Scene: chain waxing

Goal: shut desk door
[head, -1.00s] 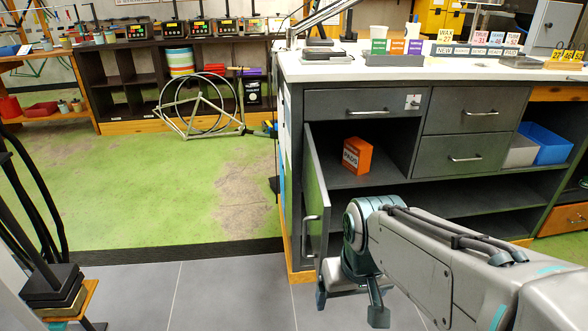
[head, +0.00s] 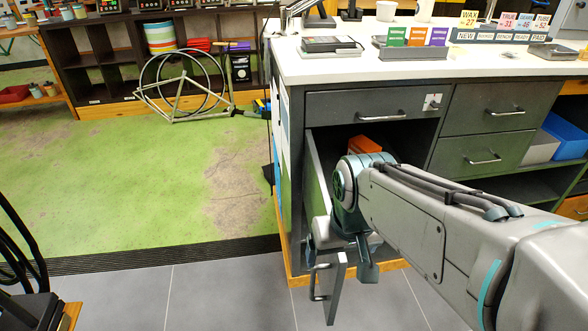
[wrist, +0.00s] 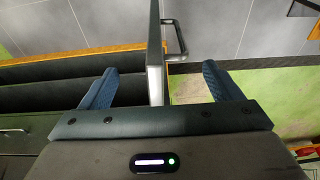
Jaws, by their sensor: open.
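The desk door (head: 315,185) is a dark grey panel on the left side of the desk's open compartment. It stands open, swung out toward me, and my gripper hides its middle. Its bar handle (head: 318,282) shows on the outer, left face, near the free end. My gripper (head: 339,256) is open and empty at the door. In the wrist view, the door's edge (wrist: 155,85) stands between the two spread fingers, with a gap on each side. The handle (wrist: 180,38) is on its right there.
The grey desk (head: 283,165) has drawers on the right and a white top with signs. An orange box (head: 364,143) is in the compartment, partly hidden by my arm. A bicycle frame (head: 180,103) stands at the back left.

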